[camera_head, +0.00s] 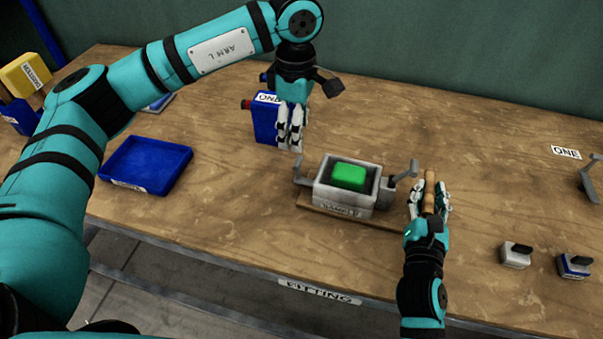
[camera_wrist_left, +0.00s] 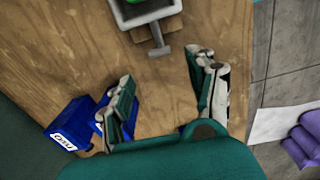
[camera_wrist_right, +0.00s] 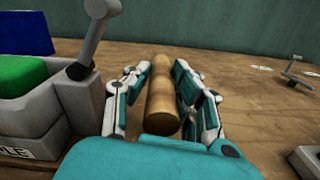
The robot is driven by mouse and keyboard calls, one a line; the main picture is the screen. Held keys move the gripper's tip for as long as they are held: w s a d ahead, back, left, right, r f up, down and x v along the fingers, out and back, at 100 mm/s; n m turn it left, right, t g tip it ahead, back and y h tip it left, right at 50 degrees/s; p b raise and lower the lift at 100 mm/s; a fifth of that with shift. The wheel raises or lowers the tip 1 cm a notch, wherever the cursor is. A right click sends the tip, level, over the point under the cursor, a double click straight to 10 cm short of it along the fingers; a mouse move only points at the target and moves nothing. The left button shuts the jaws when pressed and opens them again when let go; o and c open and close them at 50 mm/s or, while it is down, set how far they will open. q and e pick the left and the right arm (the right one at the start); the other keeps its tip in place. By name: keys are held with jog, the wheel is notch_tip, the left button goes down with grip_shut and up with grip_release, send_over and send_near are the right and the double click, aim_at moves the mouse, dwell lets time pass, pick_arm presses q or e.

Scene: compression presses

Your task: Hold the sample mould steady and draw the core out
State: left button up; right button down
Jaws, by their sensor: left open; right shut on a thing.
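The sample mould (camera_head: 345,200) is a grey open box on a wooden board, with a grey lever at each side. A green block (camera_head: 350,176), apparently the core, sits inside it with its top showing. My left gripper (camera_head: 290,145) is open and empty, pointing down behind and left of the mould, beside a blue box. In the left wrist view, the mould's lever (camera_wrist_left: 160,48) lies beyond its open fingers. My right gripper (camera_wrist_right: 158,88) is shut on a wooden cylinder (camera_wrist_right: 162,105), just right of the mould's right lever (camera_wrist_right: 92,35). Whether the cylinder joins the mould is unclear.
The blue box (camera_head: 266,128) stands close to my left gripper. A blue tray (camera_head: 147,163) lies at the left. A grey block (camera_head: 515,255) and a blue-and-white block (camera_head: 573,265) with dark tops are at front right. The table behind the mould's right side is clear.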

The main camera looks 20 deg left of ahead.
aim_at(297, 161)
pick_arm(q)
notch_tip(297, 161, down, 10)
jog(key=shift+r, duration=0.2)
dwell(0.3)
grip_shut()
dwell(0.4)
